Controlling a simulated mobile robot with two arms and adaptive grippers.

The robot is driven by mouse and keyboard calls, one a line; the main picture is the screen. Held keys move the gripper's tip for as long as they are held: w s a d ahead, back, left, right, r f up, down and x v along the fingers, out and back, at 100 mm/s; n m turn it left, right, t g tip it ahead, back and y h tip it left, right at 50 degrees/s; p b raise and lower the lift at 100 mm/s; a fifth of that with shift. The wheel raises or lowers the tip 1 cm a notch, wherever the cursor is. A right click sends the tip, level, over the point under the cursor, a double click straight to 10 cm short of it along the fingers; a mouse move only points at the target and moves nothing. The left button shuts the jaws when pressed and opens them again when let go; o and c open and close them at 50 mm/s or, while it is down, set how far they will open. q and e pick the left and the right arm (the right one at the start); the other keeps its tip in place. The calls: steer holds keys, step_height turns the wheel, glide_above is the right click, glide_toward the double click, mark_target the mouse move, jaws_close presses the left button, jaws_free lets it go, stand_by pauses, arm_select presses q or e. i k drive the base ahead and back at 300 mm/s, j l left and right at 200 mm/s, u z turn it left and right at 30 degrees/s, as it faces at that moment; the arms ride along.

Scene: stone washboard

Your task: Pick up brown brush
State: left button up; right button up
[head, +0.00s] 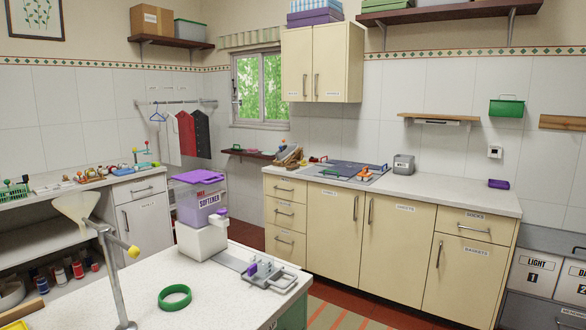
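I cannot clearly make out a brown brush in the head view. A brown wooden object (290,157) leans at the left end of the far counter, with small orange and brown items beside it, too small to identify. A tan bar-shaped piece (22,312) shows at the lower left, partly cut off by the frame edge; I cannot tell what it is. Neither of my grippers is in view.
The near white worktop (120,297) bears a green ring (174,297), a metal stand with a funnel (105,235), and a softener dispenser (201,200). The far counter (440,190) holds a grey box (403,164) and a purple item (498,184). Red floor shows between them.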

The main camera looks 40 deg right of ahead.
mark_target(294, 166)
steer(key=i+l+z, duration=0.15)
steer(key=l, duration=0.15)
steer(key=i+l+z, duration=0.15)
steer(key=l, duration=0.15)
steer(key=i+l+z, duration=0.25)
steer(key=l+z, duration=0.2)
steer(key=i+l+z, duration=0.6)
steer(key=l+z, duration=0.25)
steer(key=i+z, duration=0.45)
steer(key=i+u, duration=0.25)
steer(key=i, duration=0.25)
steer(key=i+l+u, duration=0.25)
steer(key=i, duration=0.25)
steer(key=i+l+u, duration=0.25)
steer(key=i, duration=0.25)
